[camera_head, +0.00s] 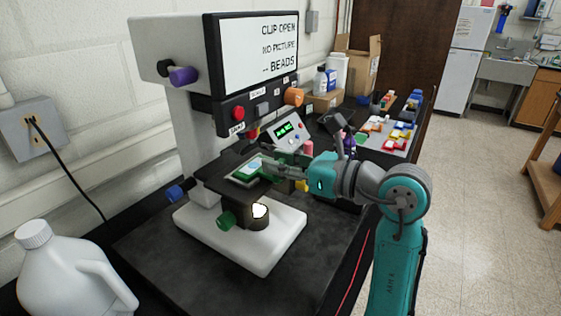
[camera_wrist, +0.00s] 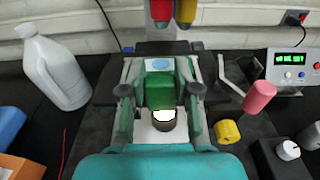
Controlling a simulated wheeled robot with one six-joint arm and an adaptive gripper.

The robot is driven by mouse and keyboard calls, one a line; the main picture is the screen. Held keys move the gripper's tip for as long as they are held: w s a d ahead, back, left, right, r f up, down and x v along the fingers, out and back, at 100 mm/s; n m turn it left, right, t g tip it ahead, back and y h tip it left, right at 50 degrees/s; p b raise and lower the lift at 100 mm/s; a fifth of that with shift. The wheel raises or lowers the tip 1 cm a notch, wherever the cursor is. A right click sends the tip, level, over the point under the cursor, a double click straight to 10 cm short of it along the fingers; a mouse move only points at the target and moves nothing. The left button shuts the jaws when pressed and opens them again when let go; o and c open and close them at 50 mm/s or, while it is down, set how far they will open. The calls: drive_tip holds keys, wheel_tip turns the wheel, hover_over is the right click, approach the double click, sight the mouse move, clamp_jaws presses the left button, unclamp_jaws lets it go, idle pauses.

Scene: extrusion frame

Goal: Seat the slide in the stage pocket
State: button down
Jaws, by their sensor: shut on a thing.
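The microscope's dark stage (camera_head: 215,181) stands over a white base. The slide, a green holder (camera_wrist: 160,91) with a pale blue oval patch at its far end, lies between my gripper's fingers. It also shows over the stage as a small pale and green piece (camera_head: 246,171). My gripper (camera_wrist: 160,97) is shut on the slide's green part, with one finger on each side. In the head view my gripper (camera_head: 268,168) reaches over the stage from the right. I cannot tell whether the slide touches the stage pocket, which is mostly hidden beneath it.
A bent grey lever (camera_wrist: 228,78) stands right of the slide. A white jug (camera_head: 68,270) is at front left. A control box (camera_head: 287,132) and a tray of coloured pieces (camera_head: 385,135) stand behind.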

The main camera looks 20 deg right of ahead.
drive_tip(key=shift+f, duration=0.15)
drive_tip(key=c, duration=0.8)
unclamp_jaws()
drive_tip(key=shift+c, duration=0.2)
drive_tip(key=shift+r, duration=0.2)
drive_tip(key=v, duration=1.2)
drive_tip(key=shift+f, duration=0.15)
